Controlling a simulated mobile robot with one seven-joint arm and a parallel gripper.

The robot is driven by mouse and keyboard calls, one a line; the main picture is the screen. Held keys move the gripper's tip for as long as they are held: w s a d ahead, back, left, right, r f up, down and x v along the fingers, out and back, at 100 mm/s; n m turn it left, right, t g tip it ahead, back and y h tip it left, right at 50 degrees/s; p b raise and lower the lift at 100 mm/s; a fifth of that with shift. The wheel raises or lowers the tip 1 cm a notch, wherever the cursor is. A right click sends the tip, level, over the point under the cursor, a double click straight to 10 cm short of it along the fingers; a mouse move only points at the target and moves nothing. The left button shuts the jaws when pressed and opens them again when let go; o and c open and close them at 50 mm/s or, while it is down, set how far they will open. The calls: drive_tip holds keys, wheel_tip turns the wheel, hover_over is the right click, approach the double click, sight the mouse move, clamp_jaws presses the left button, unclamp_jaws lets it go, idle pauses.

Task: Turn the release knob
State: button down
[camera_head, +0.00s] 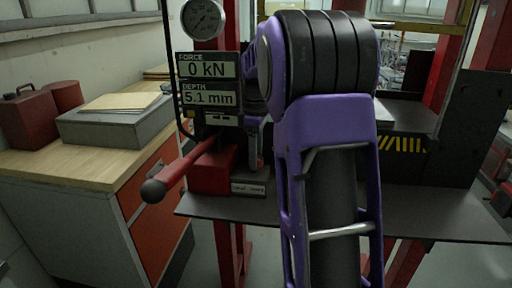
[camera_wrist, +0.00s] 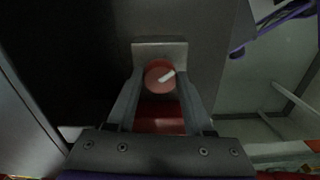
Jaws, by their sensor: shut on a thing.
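The release knob (camera_wrist: 157,82) is a round red knob with a white mark slanting up to the right. It shows in the middle of the wrist view, in front of a pale plate (camera_wrist: 160,50). My gripper (camera_wrist: 160,78) has one finger on each side of the knob and is shut on it. In the head view my purple arm covers much of the middle; I cannot make out the knob there, and most of my gripper is hidden.
A panel (camera_head: 209,85) reads 0 kN and 5.1 mm below a round gauge (camera_head: 203,18). A red lever (camera_head: 180,170) with a dark ball end juts out left of my arm. A grey bench plate (camera_head: 225,207) lies below. A wooden-topped cabinet (camera_head: 95,165) stands left.

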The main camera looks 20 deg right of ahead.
drive_tip(key=n+p, duration=0.3)
drive_tip(key=n, duration=0.2)
drive_tip(key=shift+r, duration=0.15)
drive_tip(key=shift+n+p, duration=0.3)
drive_tip(key=shift+n, duration=2.2)
drive_tip(key=shift+c, duration=1.4)
unclamp_jaws()
wheel_tip(320, 180, up, 12)
